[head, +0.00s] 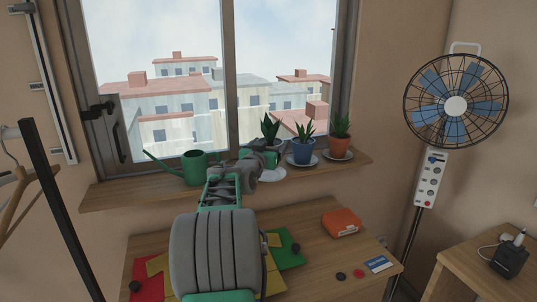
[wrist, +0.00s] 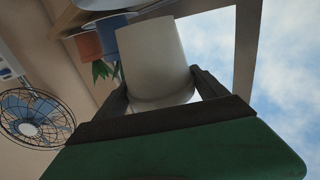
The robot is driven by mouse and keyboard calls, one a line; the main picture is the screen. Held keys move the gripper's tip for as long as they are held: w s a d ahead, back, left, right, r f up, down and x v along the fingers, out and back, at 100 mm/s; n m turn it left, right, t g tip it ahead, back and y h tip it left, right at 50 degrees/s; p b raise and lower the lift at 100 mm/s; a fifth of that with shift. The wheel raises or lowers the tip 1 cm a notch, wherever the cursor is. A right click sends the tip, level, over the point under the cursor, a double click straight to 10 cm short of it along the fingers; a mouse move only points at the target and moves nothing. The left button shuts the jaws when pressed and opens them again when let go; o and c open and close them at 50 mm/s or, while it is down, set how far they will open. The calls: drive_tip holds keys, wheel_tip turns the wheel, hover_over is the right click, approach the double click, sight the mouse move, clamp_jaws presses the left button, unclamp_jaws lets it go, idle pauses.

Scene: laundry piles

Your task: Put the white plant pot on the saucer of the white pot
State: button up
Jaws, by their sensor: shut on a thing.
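My gripper (head: 262,155) is over the windowsill and shut on the white plant pot. The pot (wrist: 155,52) fills the space between the two fingers in the wrist view. In the head view the pot is mostly hidden behind my gripper, with its green plant (head: 270,126) showing above. A white saucer (head: 272,175) lies on the sill just below my gripper, partly covered by my arm. Its bare rim shows at the right. The pot appears above the saucer; I cannot tell whether they touch.
A blue pot (head: 303,151) and a terracotta pot (head: 339,146) stand on saucers to the right on the sill (head: 120,193). A green watering can (head: 194,167) stands to the left. The window is behind.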

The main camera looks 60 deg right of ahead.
drive_tip(key=shift+w+d+f, duration=0.2)
drive_tip(key=shift+f, duration=0.05)
wheel_tip(320, 180, down, 3)
drive_tip(key=shift+f, duration=0.1)
drive_tip(key=o, duration=1.8)
drive_tip(key=shift+c, duration=0.2)
drive_tip(key=shift+a, duration=0.1)
